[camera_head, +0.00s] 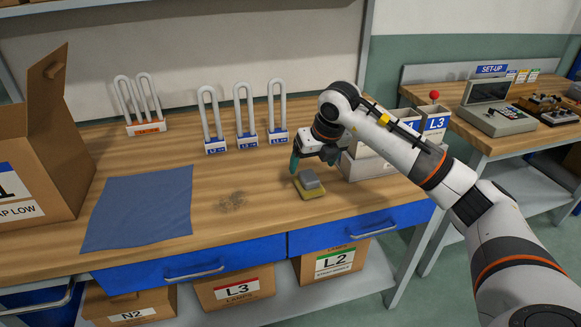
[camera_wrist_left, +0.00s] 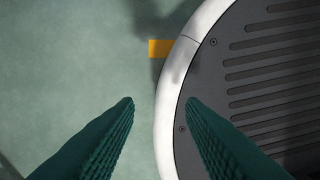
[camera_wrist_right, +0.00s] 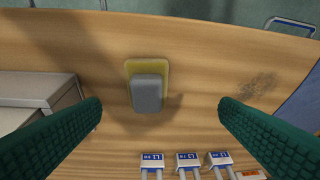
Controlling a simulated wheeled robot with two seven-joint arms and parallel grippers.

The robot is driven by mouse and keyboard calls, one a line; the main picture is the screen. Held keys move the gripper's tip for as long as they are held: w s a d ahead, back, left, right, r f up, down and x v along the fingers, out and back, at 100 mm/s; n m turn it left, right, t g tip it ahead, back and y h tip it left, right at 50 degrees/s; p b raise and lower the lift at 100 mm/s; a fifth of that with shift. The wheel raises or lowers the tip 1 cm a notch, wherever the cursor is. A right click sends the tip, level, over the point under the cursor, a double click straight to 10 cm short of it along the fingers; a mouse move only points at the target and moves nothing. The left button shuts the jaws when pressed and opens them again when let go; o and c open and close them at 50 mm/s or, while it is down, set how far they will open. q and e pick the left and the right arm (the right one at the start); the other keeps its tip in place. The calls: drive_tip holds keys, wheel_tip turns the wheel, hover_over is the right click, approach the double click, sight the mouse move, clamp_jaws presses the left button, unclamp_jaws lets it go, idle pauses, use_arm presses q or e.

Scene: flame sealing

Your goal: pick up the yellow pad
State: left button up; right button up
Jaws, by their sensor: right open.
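The yellow pad (camera_head: 312,193) lies flat on the wooden workbench, with a grey block (camera_head: 309,179) on top of it. In the right wrist view the pad (camera_wrist_right: 133,68) shows as a yellow edge around the grey block (camera_wrist_right: 147,93), which hides most of it. My right gripper (camera_head: 314,163) is open and empty, just above and behind the pad. In the right wrist view the pad lies between the two spread fingers, left of centre. My left gripper (camera_wrist_left: 160,102) is out of the head view; its wrist view shows the fingers apart over the floor and my base, with nothing between them.
Several U-shaped tubes in labelled holders (camera_head: 246,141) stand along the back. Grey bins (camera_head: 366,163) stand close right of the pad. A dark smudge (camera_head: 232,202) and a blue cloth (camera_head: 140,208) lie to the left, with an open cardboard box (camera_head: 40,150) beyond.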

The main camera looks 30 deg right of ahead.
sight(310, 176)
drive_tip(key=shift+h, duration=0.3)
drive_tip(key=f, duration=0.1)
drive_tip(key=w+d+f, duration=0.1)
drive_tip(key=f, duration=0.1)
drive_tip(key=w+f, duration=0.1)
drive_tip(key=shift+w+d+f+p, duration=0.15)
drive_tip(key=shift+w+d+p, duration=0.1)
drive_tip(key=shift+p, duration=0.15)
drive_tip(key=shift+w+f, duration=0.25)
drive_tip(key=shift+f, duration=0.25)
drive_tip(key=p+x, duration=0.1)
drive_tip(key=x, duration=0.4)
drive_tip(key=shift+d+r, duration=0.1)
drive_tip(key=shift+d, duration=0.05)
use_arm(q)
drive_tip(key=shift+s+r, duration=0.6)
drive_tip(key=shift+r, duration=0.25)
use_arm(e)
drive_tip(key=c, duration=1.1)
